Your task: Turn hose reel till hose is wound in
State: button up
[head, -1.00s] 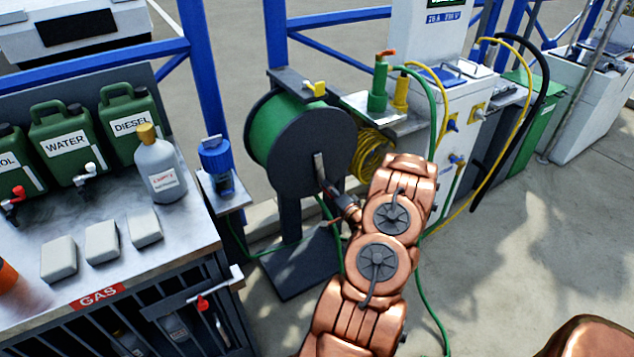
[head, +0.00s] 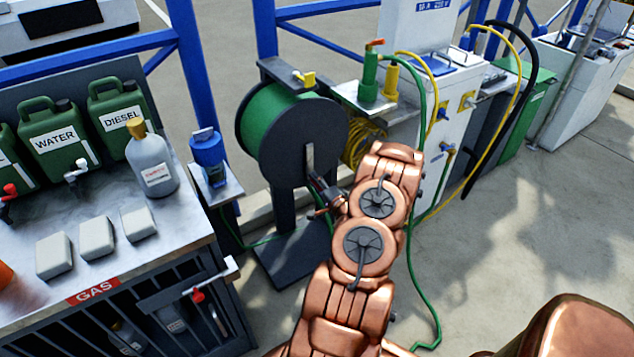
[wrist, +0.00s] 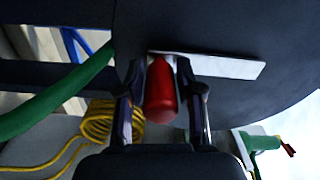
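The hose reel (head: 318,125) is a black-flanged drum with green hose (head: 275,125) wound on it, standing upright on a dark stand. A flat metal crank arm (head: 310,158) lies on its near face; it also shows in the wrist view (wrist: 215,66). The crank's red handle (wrist: 160,92) sits between the two fingers of my gripper (wrist: 163,85), which appears shut on it. In the head view my gripper (head: 324,190) is at the crank's lower end and hides the handle. Loose green hose (head: 422,300) trails on the floor behind and right of my arm.
A metal counter (head: 120,232) with green jerry cans (head: 55,140) and a grey bottle (head: 152,160) stands left. A blue device (head: 208,155) is on a small shelf beside the reel. A white service pedestal (head: 420,115) stands right. Open floor (head: 530,220) lies at lower right.

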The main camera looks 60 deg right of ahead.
jog(key=shift+o, duration=1.3)
jog(key=v, duration=1.2)
jog(key=shift+w, duration=0.1)
